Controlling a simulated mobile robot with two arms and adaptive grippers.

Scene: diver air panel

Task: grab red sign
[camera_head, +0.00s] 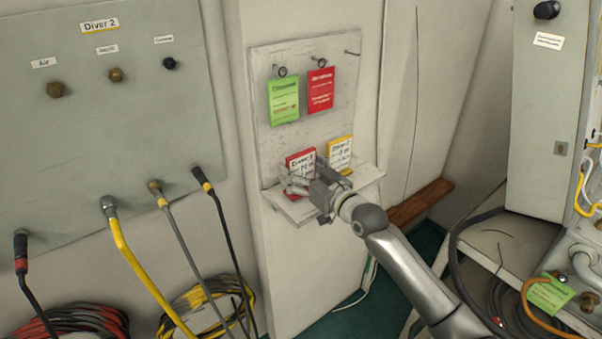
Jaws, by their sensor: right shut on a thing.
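A red sign (320,91) hangs from a hook on the grey board, to the right of a green sign (283,101). Below, a red-bordered white card (301,161) lettered "Diver 1" stands upright on a small shelf (368,176). A yellow-bordered card (340,153) stands to its right. My right gripper (303,181) is at the shelf, shut on the lower part of the red-bordered card. Its fingers hide the card's bottom edge and part of the yellow card's lower left. The hanging red sign is well above my gripper and untouched. My left gripper is out of view.
At left is the Diver 2 panel (150,120), with hoses (135,265) hanging from its lower fittings. A grey cabinet (552,110) stands at right, above a cluttered bench with cables and another green tag (550,293). The space in front of the hanging signs is clear.

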